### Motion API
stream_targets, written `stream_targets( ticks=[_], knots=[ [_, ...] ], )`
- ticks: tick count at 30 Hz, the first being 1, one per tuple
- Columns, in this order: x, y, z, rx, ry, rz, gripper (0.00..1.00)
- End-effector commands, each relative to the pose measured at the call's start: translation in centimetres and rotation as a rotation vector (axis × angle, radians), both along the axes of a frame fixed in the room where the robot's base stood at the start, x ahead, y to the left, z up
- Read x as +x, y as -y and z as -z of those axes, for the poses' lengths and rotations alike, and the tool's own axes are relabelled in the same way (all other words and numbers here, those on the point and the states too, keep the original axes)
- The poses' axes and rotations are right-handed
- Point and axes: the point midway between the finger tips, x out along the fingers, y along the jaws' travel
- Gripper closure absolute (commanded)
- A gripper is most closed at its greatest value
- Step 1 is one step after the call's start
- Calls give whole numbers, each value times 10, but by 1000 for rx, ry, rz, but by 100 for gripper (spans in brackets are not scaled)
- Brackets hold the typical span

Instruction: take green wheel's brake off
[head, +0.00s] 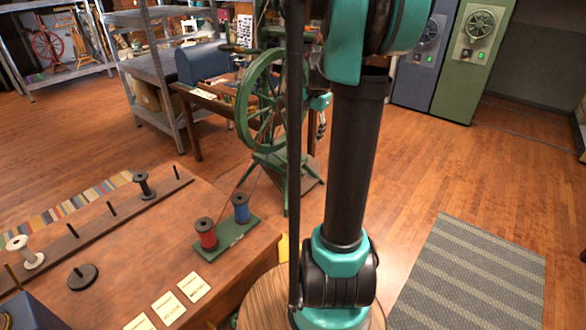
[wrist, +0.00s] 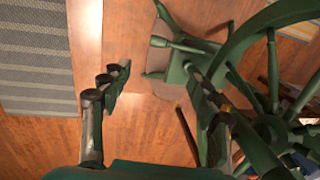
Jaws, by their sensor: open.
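The green spinning wheel (head: 262,100) stands on the floor behind the work table, partly hidden by my arm. In the wrist view its rim and spokes (wrist: 262,105) fill the right side. A green post with a short knobbed peg (wrist: 178,44) shows beyond the fingertips; I cannot tell whether this is the brake. My gripper (wrist: 157,70) is open and empty, fingers apart, pointing at the wheel's frame. Its right finger overlaps the wheel parts in the picture, and I cannot tell whether it touches them. In the head view my arm hides most of the gripper.
A wooden table (head: 140,225) at the front left bears a red spool (head: 206,234), a blue spool (head: 241,207), cards and a peg rail. A desk with a blue box (head: 200,64) stands behind the wheel. A grey striped rug (head: 470,275) lies on clear floor at right.

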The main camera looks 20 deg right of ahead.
Motion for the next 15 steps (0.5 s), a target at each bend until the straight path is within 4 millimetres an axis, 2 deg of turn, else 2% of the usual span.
stream_targets(
  ticks=[5,15],
  knots=[
    [3,-1,17,1,-1,1,39],
    [12,-8,80,0,0,-1,39]
  ],
)
